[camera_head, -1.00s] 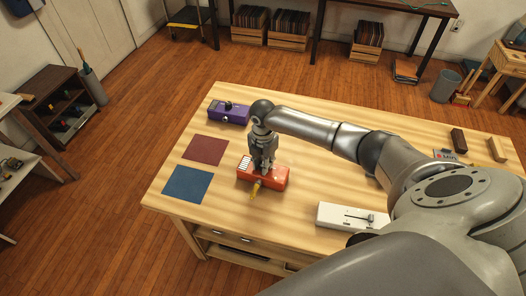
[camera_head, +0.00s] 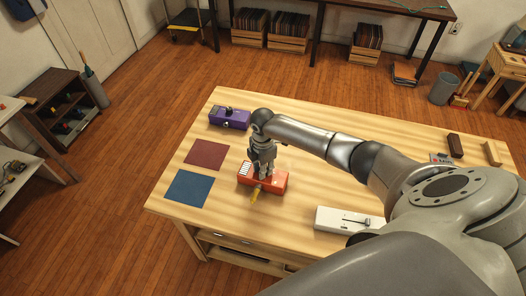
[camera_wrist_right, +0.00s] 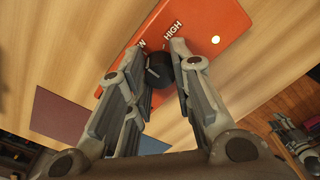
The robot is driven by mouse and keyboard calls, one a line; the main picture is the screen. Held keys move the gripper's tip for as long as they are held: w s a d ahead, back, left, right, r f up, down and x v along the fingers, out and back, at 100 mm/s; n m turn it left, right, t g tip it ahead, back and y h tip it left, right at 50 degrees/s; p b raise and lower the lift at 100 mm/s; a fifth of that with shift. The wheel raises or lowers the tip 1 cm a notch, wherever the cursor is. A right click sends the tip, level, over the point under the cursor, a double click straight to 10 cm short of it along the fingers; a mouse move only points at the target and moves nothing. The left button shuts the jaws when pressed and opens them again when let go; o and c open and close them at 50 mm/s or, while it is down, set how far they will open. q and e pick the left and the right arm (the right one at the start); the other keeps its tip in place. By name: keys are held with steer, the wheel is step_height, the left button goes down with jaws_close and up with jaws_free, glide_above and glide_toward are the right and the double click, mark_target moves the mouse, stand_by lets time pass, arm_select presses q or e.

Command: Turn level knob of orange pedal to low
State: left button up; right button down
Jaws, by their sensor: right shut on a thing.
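The orange pedal (camera_head: 278,184) lies on the wooden table, with a white striped patch at its left end and a yellow plug at its front edge. My right gripper (camera_head: 262,177) points down onto its top. In the right wrist view, my right gripper (camera_wrist_right: 155,57) is shut on the black level knob (camera_wrist_right: 160,73), one finger on each side. My left gripper is not in view.
A purple pedal (camera_head: 232,118) stands behind the orange one. A red mat (camera_head: 206,154) and a blue mat (camera_head: 187,188) lie to its left. A white box with a slider (camera_head: 335,219) lies at the front right. Dark and wooden blocks stand at the far right.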

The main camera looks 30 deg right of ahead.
steer(key=c, duration=1.2)
jaws_free()
steer(key=shift+r, duration=0.35)
step_height(320, 180, up, 11)
steer(key=shift+r, duration=0.2)
